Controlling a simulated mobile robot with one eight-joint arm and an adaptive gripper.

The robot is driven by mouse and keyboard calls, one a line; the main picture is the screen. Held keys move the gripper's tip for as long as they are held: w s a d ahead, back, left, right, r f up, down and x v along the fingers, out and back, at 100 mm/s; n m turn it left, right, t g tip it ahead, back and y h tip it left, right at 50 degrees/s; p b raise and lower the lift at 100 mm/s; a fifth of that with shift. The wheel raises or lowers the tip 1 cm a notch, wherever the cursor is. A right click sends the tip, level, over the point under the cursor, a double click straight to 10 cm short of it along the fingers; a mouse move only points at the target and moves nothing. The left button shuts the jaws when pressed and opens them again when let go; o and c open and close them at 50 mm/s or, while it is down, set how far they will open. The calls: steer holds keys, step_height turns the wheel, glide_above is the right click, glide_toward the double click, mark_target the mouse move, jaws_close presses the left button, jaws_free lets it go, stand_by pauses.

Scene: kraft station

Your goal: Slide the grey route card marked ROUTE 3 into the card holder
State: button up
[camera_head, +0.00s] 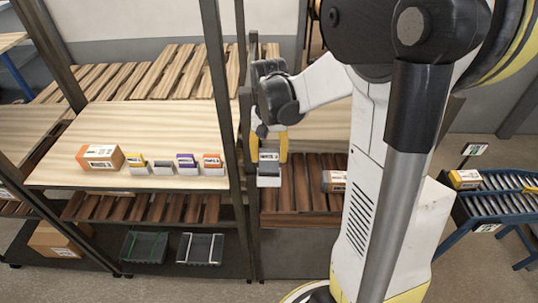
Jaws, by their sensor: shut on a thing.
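The grey route card (268,155) stands upright with a white label facing me; the label's print is too small to read. My gripper (276,146), with yellow fingers, is shut on the card. A small holder with a pale front (269,181) is directly below the card, at the front edge beside the dark post. The card's lower edge meets or overlaps the dark top of the holder in this view. I cannot tell whether it is inside the slot or just above it.
On the wooden table, an orange-brown box (100,157) stands left of stands with a yellow card (135,159), a purple card (186,160) and an orange card (212,160). A low dark stand (163,167) sits between them. A dark post (247,150) rises close to my gripper.

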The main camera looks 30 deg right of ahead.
mark_target(269, 170)
steer(key=shift+f, duration=0.2)
steer(key=shift+f+b, duration=0.35)
steer(key=shift+b, duration=0.15)
steer(key=shift+f+b, duration=0.9)
steer(key=shift+f, duration=0.1)
steer(key=shift+f+b, duration=0.35)
steer(key=shift+f, duration=0.3)
steer(key=o, duration=1.1)
steer(key=shift+r, duration=0.15)
